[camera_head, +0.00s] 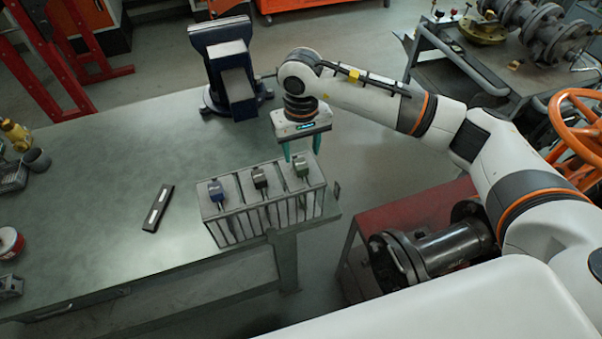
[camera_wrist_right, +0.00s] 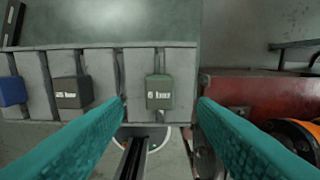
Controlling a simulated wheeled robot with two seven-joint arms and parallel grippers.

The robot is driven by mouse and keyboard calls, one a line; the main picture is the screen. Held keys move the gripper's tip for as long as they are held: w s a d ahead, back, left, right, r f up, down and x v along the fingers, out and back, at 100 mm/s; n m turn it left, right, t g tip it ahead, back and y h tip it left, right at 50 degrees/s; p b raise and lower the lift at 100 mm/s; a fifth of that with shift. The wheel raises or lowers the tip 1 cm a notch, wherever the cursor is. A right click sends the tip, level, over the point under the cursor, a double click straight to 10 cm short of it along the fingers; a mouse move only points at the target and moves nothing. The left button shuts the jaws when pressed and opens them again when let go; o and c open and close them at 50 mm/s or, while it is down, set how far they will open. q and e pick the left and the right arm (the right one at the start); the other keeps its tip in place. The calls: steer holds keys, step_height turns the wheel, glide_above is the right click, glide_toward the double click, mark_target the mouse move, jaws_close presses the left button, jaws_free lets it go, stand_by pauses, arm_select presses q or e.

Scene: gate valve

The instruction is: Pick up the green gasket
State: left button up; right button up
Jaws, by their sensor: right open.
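The green gasket (camera_head: 301,166) sits on top of the rightmost part of a grey slotted rack at the front right corner of the bench. In the right wrist view the green gasket (camera_wrist_right: 159,92) shows as a small block with a pale label, between my fingers and a little beyond their tips. My right gripper (camera_head: 302,150) is open, pointing down, with its teal fingers just above and around the green gasket in the head view. It appears empty in the right wrist view (camera_wrist_right: 161,101). My left gripper is not in view.
The grey rack (camera_head: 238,222) also holds a black block (camera_head: 260,177) and a blue block (camera_head: 216,190) to the left. A blue vise (camera_head: 232,85) stands behind. A black bar (camera_head: 158,208) lies on the bench (camera_head: 110,190). A flanged pipe (camera_head: 440,252) sits to the right.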

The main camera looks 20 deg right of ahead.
mark_target(301, 163)
steer(key=shift+f+p, duration=0.3)
steer(key=shift+p, duration=0.05)
step_height(301, 163, down, 4)
steer(key=shift+w+r+p, duration=0.1)
steer(key=shift+r+p, duration=0.05)
steer(key=shift+p, duration=0.95)
steer(key=shift+f, duration=0.5)
jaws_close()
